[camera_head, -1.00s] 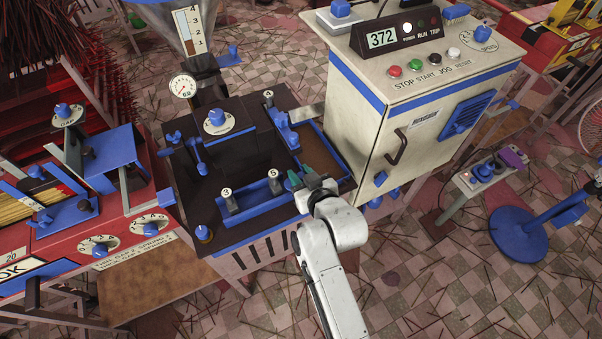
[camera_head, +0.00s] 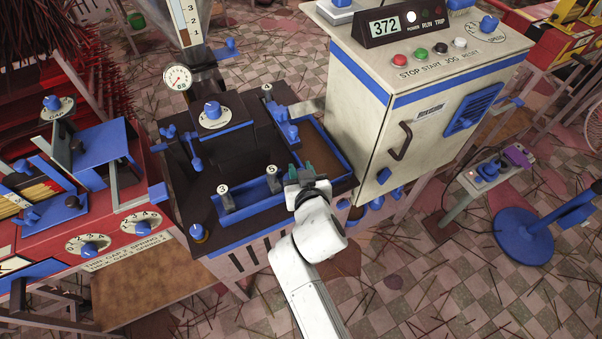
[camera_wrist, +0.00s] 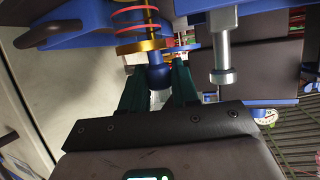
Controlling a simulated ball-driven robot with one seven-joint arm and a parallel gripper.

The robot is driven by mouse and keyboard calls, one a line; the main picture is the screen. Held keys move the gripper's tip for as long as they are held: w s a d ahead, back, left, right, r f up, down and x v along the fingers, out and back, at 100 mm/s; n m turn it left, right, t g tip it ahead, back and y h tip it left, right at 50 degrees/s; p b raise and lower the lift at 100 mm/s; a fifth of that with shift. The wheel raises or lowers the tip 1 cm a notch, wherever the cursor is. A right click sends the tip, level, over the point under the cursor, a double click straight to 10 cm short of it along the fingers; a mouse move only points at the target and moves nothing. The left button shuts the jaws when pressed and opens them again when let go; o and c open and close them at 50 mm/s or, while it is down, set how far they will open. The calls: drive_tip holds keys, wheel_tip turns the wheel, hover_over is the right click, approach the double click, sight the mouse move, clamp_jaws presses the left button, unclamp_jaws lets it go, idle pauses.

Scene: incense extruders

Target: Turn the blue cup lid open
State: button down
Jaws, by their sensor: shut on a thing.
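My gripper (camera_head: 297,170) is over the front right corner of the dark machine top, beside the post marked 5. In the wrist view its two green fingers (camera_wrist: 158,90) are shut on a round dark blue knob (camera_wrist: 157,77). The knob sits against a brass disc (camera_wrist: 143,47) with a red spring (camera_wrist: 135,22) on the disc's other side. I cannot make out the knob in the head view, where my gripper covers that spot. No part is clearly recognisable as a cup lid, so I cannot tell whether the knob belongs to it.
A silver rod with a round end (camera_wrist: 222,72) stands close beside the fingers. A blue-rimmed tray (camera_head: 250,195) lies left of my gripper. A cream control cabinet (camera_head: 370,130) rises at the right. Open floor lies in front, strewn with sticks.

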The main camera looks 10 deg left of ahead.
drive_tip(key=c, duration=0.9)
unclamp_jaws()
drive_tip(key=shift+c, duration=0.2)
drive_tip(key=v, duration=1)
drive_tip(key=shift+s+d+r, duration=0.15)
drive_tip(key=shift+s, duration=0.2)
